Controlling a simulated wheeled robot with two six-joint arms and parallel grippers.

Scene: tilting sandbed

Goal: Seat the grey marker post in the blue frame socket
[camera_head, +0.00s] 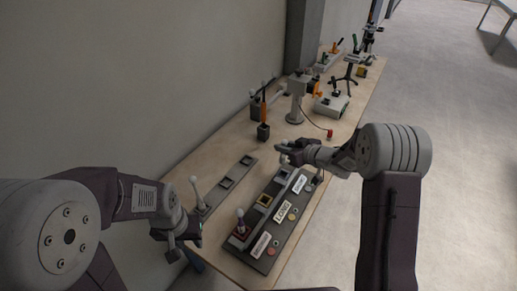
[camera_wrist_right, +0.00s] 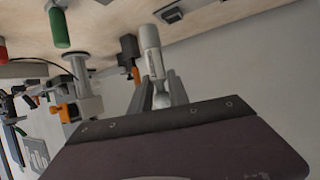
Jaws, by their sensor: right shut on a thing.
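My right gripper (camera_head: 286,150) is over the far end of the dark panel (camera_head: 252,262). In the right wrist view the gripper (camera_wrist_right: 158,88) is shut on the ball end of the light grey marker post (camera_wrist_right: 150,48), whose thick end points away from the fingers. The far socket (camera_head: 283,173) is just below this gripper in the head view; its frame colour is hard to tell, and I cannot tell whether the post touches it. My left gripper (camera_head: 180,236) is low at the left, beside the panel; its jaws are unclear.
Another post (camera_head: 196,190) stands in a grey strip (camera_head: 224,185) with empty holes. A grey stand (camera_head: 297,105) and an orange-handled tool (camera_head: 263,115) are farther back.

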